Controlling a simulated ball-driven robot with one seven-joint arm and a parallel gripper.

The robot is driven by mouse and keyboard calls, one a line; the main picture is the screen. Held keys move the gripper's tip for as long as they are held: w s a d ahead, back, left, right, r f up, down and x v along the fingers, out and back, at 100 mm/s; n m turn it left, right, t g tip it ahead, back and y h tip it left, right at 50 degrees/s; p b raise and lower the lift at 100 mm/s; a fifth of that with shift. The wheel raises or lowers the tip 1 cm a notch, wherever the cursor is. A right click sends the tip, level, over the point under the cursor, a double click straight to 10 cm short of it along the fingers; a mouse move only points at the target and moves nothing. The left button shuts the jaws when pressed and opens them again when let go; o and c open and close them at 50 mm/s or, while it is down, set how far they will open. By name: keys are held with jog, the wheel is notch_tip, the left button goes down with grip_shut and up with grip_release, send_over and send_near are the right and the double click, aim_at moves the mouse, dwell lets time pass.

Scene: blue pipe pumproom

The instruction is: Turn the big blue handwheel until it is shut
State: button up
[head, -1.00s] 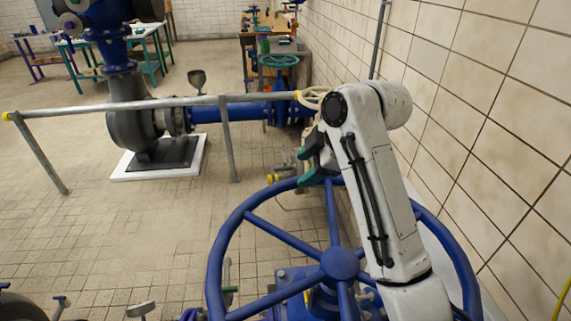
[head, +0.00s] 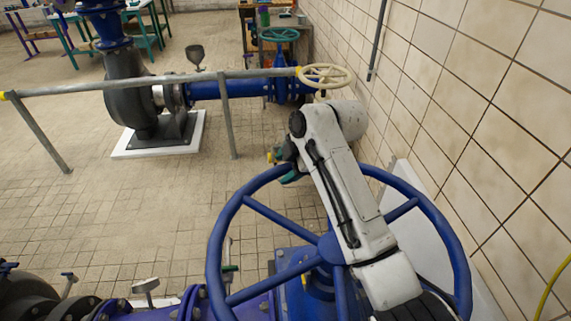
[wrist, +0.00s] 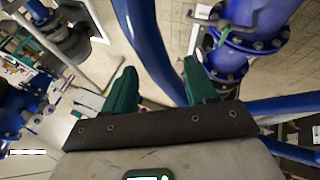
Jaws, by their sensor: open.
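The big blue handwheel (head: 222,229) stands in the lower middle of the head view, its spokes meeting at a blue hub. My arm crosses over it and hides part of the rim and spokes. My gripper (head: 290,176) is at the far side of the rim, mostly hidden behind my arm, with only a bit of green finger showing. In the wrist view, my gripper (wrist: 160,82) has its two green fingers apart. A blue bar of the handwheel (wrist: 146,38) runs between them; contact cannot be told. Another blue bar passes on the right.
A tiled wall (head: 480,90) rises close on the right. A grey railing (head: 150,80) runs beyond the wheel, with a cream handwheel (head: 325,76) near its right end. Blue flanged pipe (head: 255,305) lies below. The tiled floor (head: 140,215) on the left is open.

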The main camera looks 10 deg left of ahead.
jog(key=shift+a+f, duration=0.2)
jog(key=shift+f, duration=0.1)
jog(key=shift+c, duration=0.3)
jog(key=shift+w+r, duration=0.1)
jog(key=shift+r, duration=0.15)
grip_shut()
